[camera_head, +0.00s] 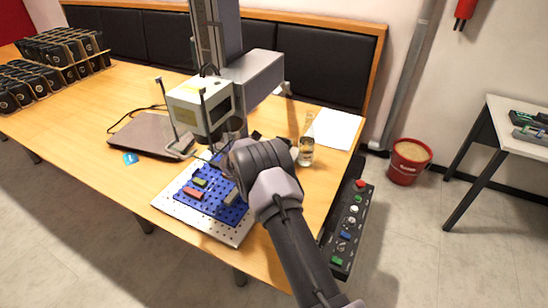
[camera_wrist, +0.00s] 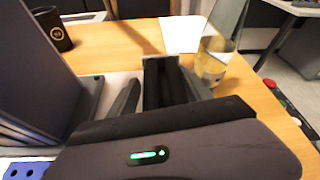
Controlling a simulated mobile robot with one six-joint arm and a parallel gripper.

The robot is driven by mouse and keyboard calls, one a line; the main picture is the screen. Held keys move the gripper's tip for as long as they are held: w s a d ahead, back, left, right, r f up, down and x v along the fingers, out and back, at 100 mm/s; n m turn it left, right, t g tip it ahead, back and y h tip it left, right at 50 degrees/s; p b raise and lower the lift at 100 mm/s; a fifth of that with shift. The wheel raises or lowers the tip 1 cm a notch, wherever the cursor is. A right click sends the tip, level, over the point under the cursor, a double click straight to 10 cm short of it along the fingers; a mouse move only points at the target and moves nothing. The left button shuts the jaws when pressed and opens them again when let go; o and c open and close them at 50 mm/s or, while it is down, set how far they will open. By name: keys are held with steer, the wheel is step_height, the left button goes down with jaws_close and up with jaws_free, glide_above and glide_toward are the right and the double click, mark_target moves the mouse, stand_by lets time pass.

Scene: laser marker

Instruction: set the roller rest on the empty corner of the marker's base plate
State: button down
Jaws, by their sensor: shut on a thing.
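My gripper (camera_wrist: 160,88) is shut on a dark block-like part with parallel ridges, which I take to be the roller rest (camera_wrist: 163,78). In the head view my wrist and arm hide the fingers and the held part. The marker's base plate (camera_head: 216,230) is a pale plate with holes, under the marker's head (camera_head: 199,105). A blue holed plate (camera_head: 237,213) lies on it, carrying a red block (camera_head: 193,193), a green block (camera_head: 200,182) and a grey block (camera_head: 232,197). Whether the held part touches the base plate cannot be told.
The marker's column (camera_head: 216,38) rises behind. A dark flat device (camera_head: 150,136) lies left. A control panel (camera_head: 347,225) is along the table's right edge.

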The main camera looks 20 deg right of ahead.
steer(key=shift+w+d, duration=0.2)
steer(key=shift+w, duration=0.25)
steer(key=shift+w+d, duration=0.2)
steer(key=shift+w, duration=0.25)
steer(key=shift+w+f+b, duration=0.2)
steer(key=shift+f+b, duration=0.15)
steer(key=shift+b, duration=0.2)
step_height(320, 180, down, 3)
steer(key=shift+f+b, duration=0.1)
steer(key=shift+b, duration=0.85)
steer(key=shift+r, duration=0.25)
steer(key=shift+c, duration=2.1)
jaws_free()
